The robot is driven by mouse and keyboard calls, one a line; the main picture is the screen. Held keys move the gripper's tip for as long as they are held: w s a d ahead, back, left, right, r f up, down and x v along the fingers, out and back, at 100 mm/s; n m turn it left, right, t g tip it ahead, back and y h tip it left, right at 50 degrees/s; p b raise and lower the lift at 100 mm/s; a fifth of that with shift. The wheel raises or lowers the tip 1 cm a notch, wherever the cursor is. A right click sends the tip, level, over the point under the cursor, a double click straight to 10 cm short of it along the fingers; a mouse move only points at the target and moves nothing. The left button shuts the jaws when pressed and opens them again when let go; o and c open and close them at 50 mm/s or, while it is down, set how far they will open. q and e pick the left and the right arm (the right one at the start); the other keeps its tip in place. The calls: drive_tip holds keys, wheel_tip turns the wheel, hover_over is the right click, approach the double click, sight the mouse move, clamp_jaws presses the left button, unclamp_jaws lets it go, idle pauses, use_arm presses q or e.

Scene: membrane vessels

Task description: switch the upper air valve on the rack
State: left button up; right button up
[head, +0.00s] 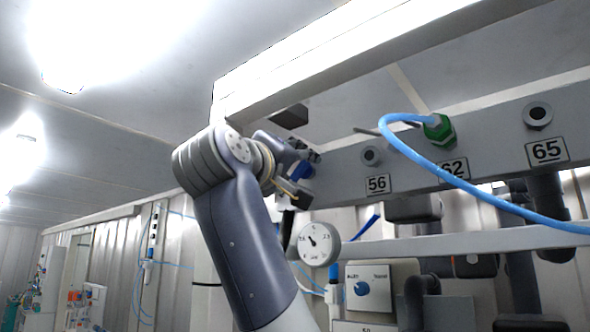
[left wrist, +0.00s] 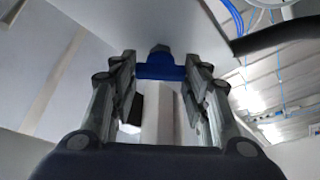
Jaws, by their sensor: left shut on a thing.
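A dark round part sits just beyond the handle. Which way the handle is turned is hard to tell in the head view. My right gripper is not in view.
The beam (head: 335,172) carries number plates 56, 62 and 65. A blue hose (head: 455,180) loops from a green fitting (head: 439,130). Below are a round gauge (head: 319,244), a blue lever (head: 370,222) and a box with a blue knob (head: 361,289). Free room lies left of my arm.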

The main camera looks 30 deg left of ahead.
use_arm(q)
drive_tip(key=n, duration=0.1)
drive_tip(key=n+p, duration=0.1)
drive_tip(key=n, duration=0.1)
drive_tip(key=n+g+y, duration=0.1)
drive_tip(key=shift+d+r, duration=0.1)
drive_tip(key=shift+r, duration=0.15)
drive_tip(key=n+g+p, duration=0.1)
drive_tip(key=n, duration=0.2)
drive_tip(key=shift+n+g+y+p, duration=0.3)
drive_tip(key=shift+p, duration=0.1)
drive_tip(key=shift+f+n, duration=0.1)
drive_tip(key=shift+n, duration=0.2)
drive_tip(key=o, duration=1.1)
drive_tip(key=shift+c, duration=0.2)
drive_tip(key=r+v, duration=0.1)
drive_tip(key=v, duration=1.1)
drive_tip(key=shift+f+g, duration=0.3)
drive_tip(key=shift+f, duration=0.05)
